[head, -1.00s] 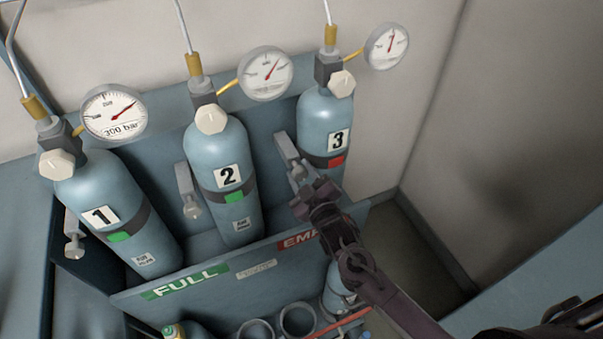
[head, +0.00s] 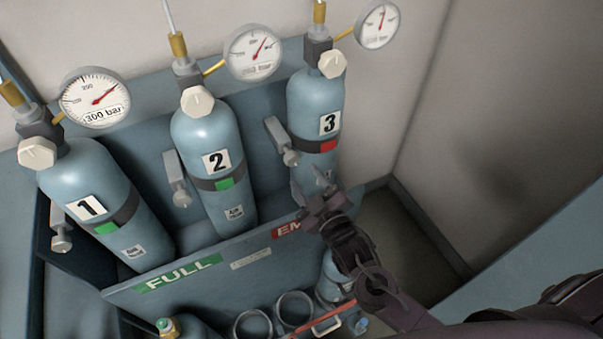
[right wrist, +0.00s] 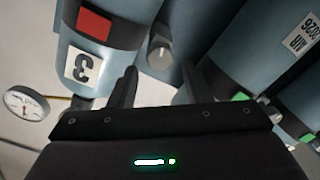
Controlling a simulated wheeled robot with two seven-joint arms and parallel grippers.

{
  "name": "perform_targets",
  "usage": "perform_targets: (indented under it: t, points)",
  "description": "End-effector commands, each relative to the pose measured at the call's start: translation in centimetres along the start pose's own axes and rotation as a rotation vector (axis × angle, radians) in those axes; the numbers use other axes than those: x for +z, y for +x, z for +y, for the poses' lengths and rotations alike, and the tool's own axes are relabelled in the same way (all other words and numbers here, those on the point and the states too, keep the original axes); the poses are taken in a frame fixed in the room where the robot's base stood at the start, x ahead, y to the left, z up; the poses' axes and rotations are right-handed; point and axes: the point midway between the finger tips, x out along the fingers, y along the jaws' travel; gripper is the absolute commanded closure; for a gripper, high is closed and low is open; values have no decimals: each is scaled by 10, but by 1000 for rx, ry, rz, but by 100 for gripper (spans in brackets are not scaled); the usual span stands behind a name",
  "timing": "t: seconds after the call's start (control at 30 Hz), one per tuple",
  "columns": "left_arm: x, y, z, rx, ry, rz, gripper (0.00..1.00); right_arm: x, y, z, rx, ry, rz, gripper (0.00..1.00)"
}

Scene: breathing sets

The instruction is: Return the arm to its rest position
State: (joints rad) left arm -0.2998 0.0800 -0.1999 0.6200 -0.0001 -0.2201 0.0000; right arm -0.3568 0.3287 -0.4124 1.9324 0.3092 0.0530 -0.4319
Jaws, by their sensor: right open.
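My right gripper (head: 318,186) is open and empty, in front of the lower part of cylinder 3 in the head view. Its arm comes in from the lower right. Cylinder 3 (head: 313,100) is blue with a red tag and stands upright at the right end of the rack. In the right wrist view, my open fingers (right wrist: 155,88) point toward a grey knob (right wrist: 160,55) between cylinder 3 (right wrist: 85,60) and another blue cylinder (right wrist: 245,40). I cannot tell the exact gap between the fingers and cylinder 3. My left gripper is not in view.
Cylinders 1 (head: 85,190) and 2 (head: 207,145) carry green tags. Each cylinder has a gauge above, one of them (head: 95,97) marked 300 bar. A front panel (head: 220,265) reads FULL. Below it are empty round holders (head: 253,324). Open floor and wall lie right.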

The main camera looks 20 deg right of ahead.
Motion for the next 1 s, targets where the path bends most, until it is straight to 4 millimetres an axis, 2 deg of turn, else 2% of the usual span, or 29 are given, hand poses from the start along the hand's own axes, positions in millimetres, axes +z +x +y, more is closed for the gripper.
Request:
perform_targets:
  t: [0.73,0.87,0.97,1.0]
  points:
    - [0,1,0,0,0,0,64,3,-2,-1,-2,0,-5,56]
    - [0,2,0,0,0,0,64,33,-4,-15,-28,7,-62,56]
    - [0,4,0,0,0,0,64,80,-9,-36,-71,23,-156,56]
    - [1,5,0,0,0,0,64,104,-13,-46,-90,33,-203,56]
